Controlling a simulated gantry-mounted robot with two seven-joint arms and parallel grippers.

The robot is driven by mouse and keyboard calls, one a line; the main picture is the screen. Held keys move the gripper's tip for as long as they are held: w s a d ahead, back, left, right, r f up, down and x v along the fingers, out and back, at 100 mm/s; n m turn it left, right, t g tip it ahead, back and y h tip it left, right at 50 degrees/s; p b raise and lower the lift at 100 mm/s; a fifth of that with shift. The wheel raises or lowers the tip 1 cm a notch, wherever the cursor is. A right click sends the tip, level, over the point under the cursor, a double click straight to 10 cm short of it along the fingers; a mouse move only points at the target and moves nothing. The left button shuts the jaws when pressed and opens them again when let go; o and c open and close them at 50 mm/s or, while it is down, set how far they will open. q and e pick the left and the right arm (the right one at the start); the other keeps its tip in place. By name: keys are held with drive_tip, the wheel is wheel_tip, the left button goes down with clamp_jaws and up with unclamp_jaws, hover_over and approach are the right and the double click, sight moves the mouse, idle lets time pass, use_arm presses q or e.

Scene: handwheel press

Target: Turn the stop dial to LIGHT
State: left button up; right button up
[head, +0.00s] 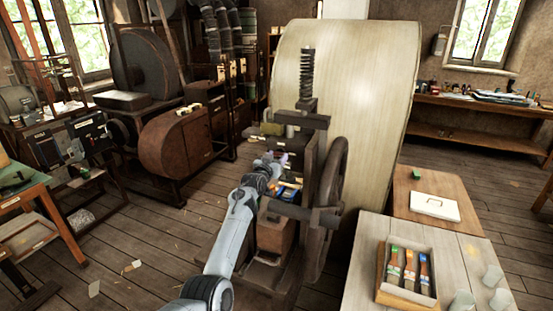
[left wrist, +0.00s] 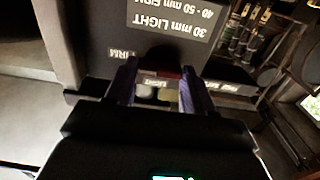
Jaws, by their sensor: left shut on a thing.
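The press (head: 307,150) stands mid-picture in the head view, with a dark handwheel (head: 336,190) on its right side. My left gripper (head: 283,162) is at the press frame, small and partly hidden there. In the left wrist view its purple fingers (left wrist: 158,88) are closed about the stop dial (left wrist: 164,58), a dark round part with a reddish edge, mostly hidden. A LIGHT label (left wrist: 148,82) shows between the fingers and a FIRM label (left wrist: 122,54) to their left, both upside down. I cannot tell where the dial points. My right gripper is not in view.
A placard (left wrist: 170,20) reading 30 mm LIGHT, 40 - 50 mm FIRM is above the dial in the left wrist view. A pale table (head: 355,270) with a box of coloured items (head: 405,297) stands right of the press. A large pale drum (head: 370,75) rises behind it.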

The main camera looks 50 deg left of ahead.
use_arm(q)
drive_tip(key=shift+n, duration=0.3)
drive_tip(key=n, duration=0.3)
drive_tip(key=shift+n+p, duration=0.35)
drive_tip(key=shift+n, duration=0.05)
drive_tip(key=n, duration=0.4)
drive_tip(key=shift+n, duration=0.3)
drive_tip(key=n, duration=0.5)
drive_tip(key=shift+p, duration=0.3)
drive_tip(key=shift+n, duration=2.1)
drive_tip(key=o, duration=1)
drive_tip(key=shift+o, duration=0.2)
